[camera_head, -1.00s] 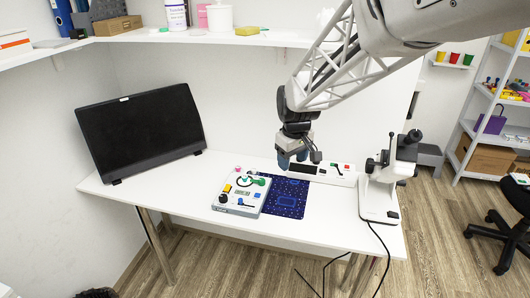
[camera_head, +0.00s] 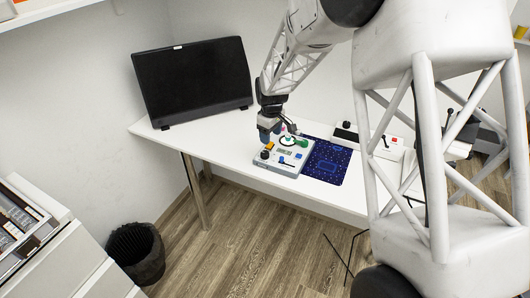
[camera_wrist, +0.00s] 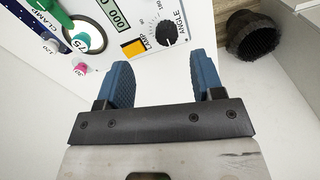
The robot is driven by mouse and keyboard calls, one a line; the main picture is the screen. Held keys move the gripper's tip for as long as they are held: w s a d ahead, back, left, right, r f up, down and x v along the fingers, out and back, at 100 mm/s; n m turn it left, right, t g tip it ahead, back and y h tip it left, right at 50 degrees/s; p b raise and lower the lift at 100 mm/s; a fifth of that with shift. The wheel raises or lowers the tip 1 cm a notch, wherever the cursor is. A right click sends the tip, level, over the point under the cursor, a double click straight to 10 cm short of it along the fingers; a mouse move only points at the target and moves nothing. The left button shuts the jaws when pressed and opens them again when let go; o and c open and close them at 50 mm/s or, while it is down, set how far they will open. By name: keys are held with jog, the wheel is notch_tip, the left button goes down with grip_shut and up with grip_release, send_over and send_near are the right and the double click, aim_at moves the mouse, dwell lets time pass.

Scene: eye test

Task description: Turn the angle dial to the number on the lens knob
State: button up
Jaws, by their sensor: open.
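The white device box (camera_head: 275,168) stands on the table; its top also fills the upper left of the wrist view (camera_wrist: 150,12). The black angle dial (camera_wrist: 166,32), labelled ANGLE, shows in the wrist view just beyond and between my fingertips; its setting is too small to read. It also shows on the box in the head view (camera_head: 265,155). A green-handled round lens (camera_wrist: 92,35) lies over a number that looks like 75, partly cut by its dark rim. My gripper (camera_wrist: 163,65) is open and empty; in the head view (camera_head: 269,137) it hangs over the box's left part.
A yellow lamp switch (camera_wrist: 134,47) and a green display (camera_wrist: 115,15) sit near the dial. A blue mat (camera_head: 327,162) lies right of the box. A monitor (camera_head: 190,82) stands behind. A black bin (camera_head: 135,252) is on the floor.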

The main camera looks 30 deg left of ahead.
aim_at(265, 153)
jog(key=shift+a+f, duration=0.95)
jog(key=shift+a, duration=0.25)
jog(key=shift+f, duration=3.9)
jog(key=c, duration=0.9)
